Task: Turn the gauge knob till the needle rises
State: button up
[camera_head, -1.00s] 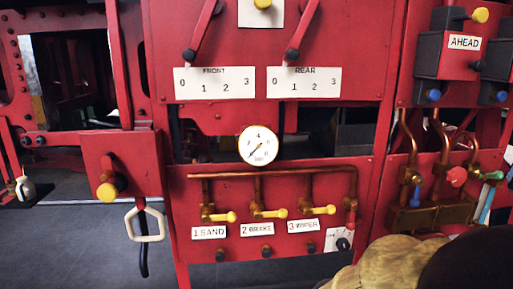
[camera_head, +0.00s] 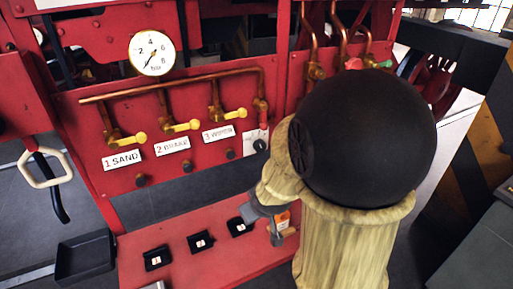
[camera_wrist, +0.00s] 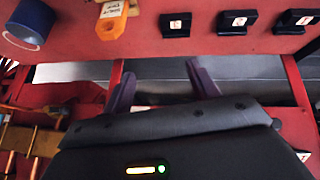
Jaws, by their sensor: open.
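The round white gauge (camera_head: 152,53) sits above the copper pipe on the red panel. Its needle points to the lower left, near the low end. A small black knob (camera_head: 260,145) sits on a white plate (camera_head: 250,139) at the panel's lower right, below the pipe's red end; I cannot tell for certain that it is the gauge knob. My gripper (camera_head: 278,238) is low in front of the panel, below the knob and apart from it, partly hidden by my arm. In the wrist view, the two fingers (camera_wrist: 162,85) are apart with nothing between them.
Yellow-handled valves (camera_head: 181,126) line the panel above the SAND, BRAKE and WIPER labels. A red shelf (camera_head: 190,275) below bears small black trays (camera_head: 157,258). An orange block (camera_wrist: 112,22) and a blue cylinder (camera_wrist: 30,22) are near the gripper. A white loop handle (camera_head: 45,168) hangs left.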

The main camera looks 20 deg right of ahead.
aim_at(261, 147)
jog(key=w+d+r+n+t+y+b, duration=0.2)
jog(key=d+n+t+b, duration=0.5)
jog(key=d+t, duration=0.4)
jog(key=shift+w+d+r+n+t+y+b, duration=0.3)
jog(key=shift+w+d+r+y, duration=0.15)
jog(key=shift+w+r, duration=0.25)
jog(key=w+p, duration=0.1)
jog(key=w, duration=0.4)
jog(key=w+a+p, duration=0.1)
jog(key=w, duration=0.5)
jog(key=w+p, duration=0.1)
jog(key=w, duration=0.5)
jog(key=shift+w+a+f, duration=0.1)
jog(key=shift+w+a, duration=0.05)
jog(key=shift+w, duration=0.05)
jog(key=shift+h, duration=0.25)
jog(key=c, duration=1)
